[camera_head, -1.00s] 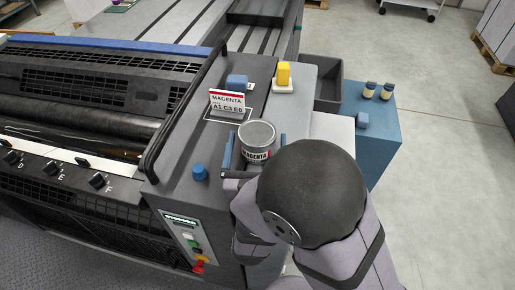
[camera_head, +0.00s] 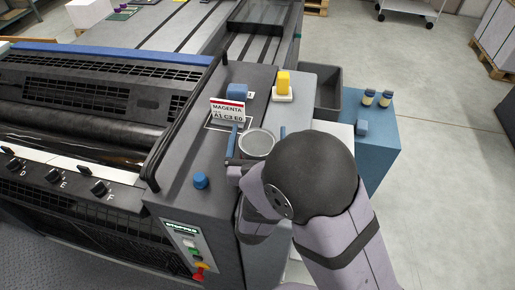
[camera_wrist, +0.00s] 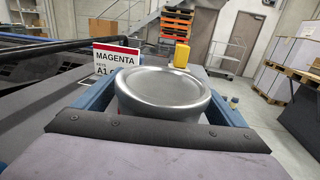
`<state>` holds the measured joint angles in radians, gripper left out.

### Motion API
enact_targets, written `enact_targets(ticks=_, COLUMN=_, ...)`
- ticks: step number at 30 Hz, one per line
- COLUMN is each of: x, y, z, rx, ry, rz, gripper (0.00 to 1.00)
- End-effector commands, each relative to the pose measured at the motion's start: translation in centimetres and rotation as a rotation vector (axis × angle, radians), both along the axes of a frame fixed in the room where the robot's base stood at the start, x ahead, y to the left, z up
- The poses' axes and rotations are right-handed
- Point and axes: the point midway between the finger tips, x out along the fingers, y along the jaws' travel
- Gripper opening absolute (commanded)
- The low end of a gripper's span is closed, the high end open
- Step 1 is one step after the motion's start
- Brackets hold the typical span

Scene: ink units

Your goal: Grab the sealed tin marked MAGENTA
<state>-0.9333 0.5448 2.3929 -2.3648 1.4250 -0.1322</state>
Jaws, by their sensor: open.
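My gripper (camera_head: 257,136) is open, with one blue finger on each side of the tin. In the wrist view the tin's lid (camera_wrist: 163,88) fills the space between the blue fingers, and the palm edge is close in front of it. I cannot tell whether either finger touches the tin. The card (camera_wrist: 115,57) stands behind it to the left.
A blue knob (camera_head: 201,180) is left of the gripper. A blue block (camera_head: 237,89) and a yellow object on a white base (camera_head: 283,83) stand behind. The press is at left.

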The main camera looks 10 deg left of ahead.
Motion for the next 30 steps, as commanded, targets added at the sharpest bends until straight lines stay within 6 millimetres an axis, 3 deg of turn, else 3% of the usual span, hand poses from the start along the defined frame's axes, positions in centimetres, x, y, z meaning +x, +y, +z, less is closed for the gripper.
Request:
enact_targets(ticks=2, x=0.0, y=0.0, z=0.0, rx=0.0, ry=0.0, rz=0.0, gripper=0.9)
enact_targets(ticks=10, x=0.0, y=0.0, z=0.0, rx=0.0, ry=0.001, rz=0.0, gripper=0.29)
enact_targets(ticks=23, x=0.0, y=0.0, z=0.5, rx=0.003, ry=-0.004, rz=0.0, gripper=0.29)
enact_targets(ticks=30, x=0.0, y=0.0, z=2.0, rx=0.005, ry=-0.005, rz=0.0, gripper=0.29)
